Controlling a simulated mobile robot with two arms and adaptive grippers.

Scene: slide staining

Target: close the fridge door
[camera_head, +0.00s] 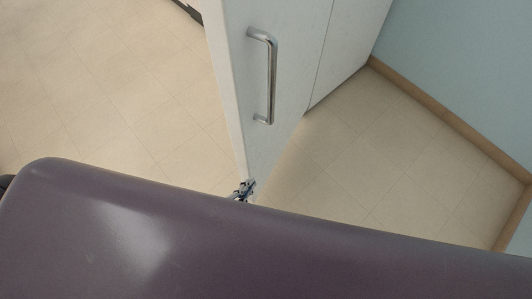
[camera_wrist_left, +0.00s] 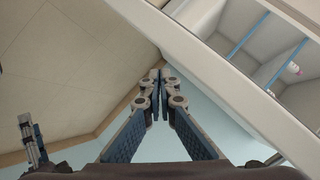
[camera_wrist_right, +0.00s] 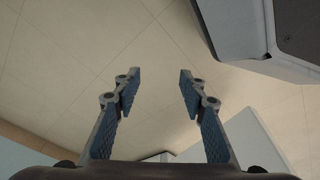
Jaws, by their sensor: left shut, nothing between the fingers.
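The white fridge door (camera_head: 275,75) stands open in the head view, seen from above, with a metal bar handle (camera_head: 270,78) on its outer face. My left gripper (camera_head: 243,190) is at the door's lower end in that view; whether it touches cannot be told. In the left wrist view my left gripper (camera_wrist_left: 158,78) is shut and empty, beside a white edge with compartments and blue bars (camera_wrist_left: 247,37). In the right wrist view my right gripper (camera_wrist_right: 160,79) is open and empty above the floor. It is not clear in the head view.
White cabinet fronts (camera_head: 350,40) continue behind the door. A pale blue wall (camera_head: 460,60) with a wooden skirting board (camera_head: 440,110) bounds the right side. The tiled floor (camera_head: 110,90) is clear left of the door and also between door and wall.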

